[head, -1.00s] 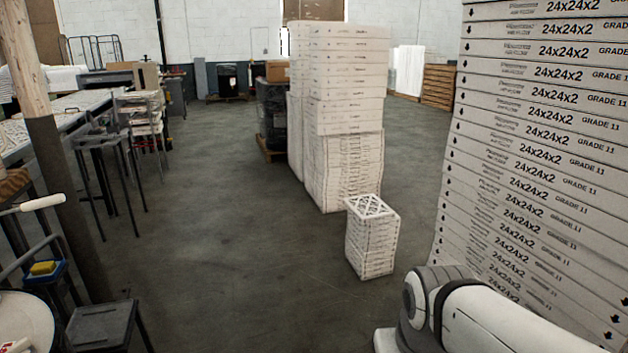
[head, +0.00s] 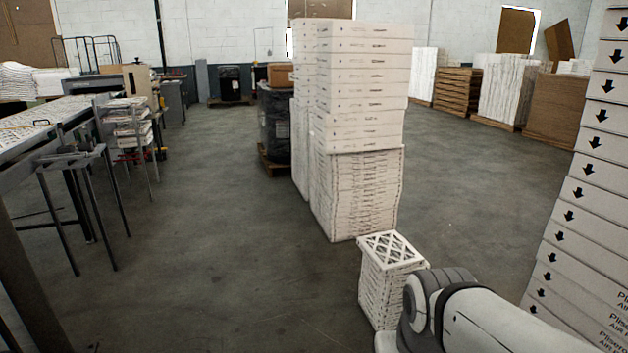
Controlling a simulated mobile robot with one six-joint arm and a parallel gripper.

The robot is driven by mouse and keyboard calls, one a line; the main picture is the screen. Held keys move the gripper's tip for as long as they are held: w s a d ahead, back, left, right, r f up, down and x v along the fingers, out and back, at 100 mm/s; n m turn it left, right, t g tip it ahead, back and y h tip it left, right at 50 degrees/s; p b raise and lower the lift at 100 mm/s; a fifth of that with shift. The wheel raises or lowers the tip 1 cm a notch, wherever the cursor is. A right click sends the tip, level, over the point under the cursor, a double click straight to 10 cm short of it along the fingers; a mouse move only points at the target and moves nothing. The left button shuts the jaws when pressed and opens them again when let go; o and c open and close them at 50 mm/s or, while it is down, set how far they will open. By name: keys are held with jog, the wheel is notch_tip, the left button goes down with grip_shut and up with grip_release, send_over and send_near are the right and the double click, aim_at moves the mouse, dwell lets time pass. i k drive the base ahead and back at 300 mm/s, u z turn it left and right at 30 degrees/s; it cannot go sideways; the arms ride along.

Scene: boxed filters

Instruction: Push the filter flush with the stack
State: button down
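A small stack of thin white filters (head: 378,290) stands on the floor right of centre. Its top filter (head: 392,250) shows a lattice face and seems to overhang a little on the right, but I cannot be sure. My arm hides the stack's lower right part. A tall stack of white boxed filters (head: 362,90) stands behind it, its upper boxes on a lower block of thinner ones (head: 355,190). Another tall stack of boxed filters (head: 585,215) rises at the right edge, cut off by the frame. My gripper is out of view; only my arm shows at the bottom right.
Open concrete floor (head: 220,220) lies left of the small stack. A long work table (head: 40,125) and a metal stand (head: 75,160) are at the left. A dark wrapped load (head: 274,130) sits behind the tall stack. Pallets and brown boxes (head: 458,90) line the back right.

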aim_at(390, 253)
jog(key=i, duration=3)
jog(key=z, duration=0.7)
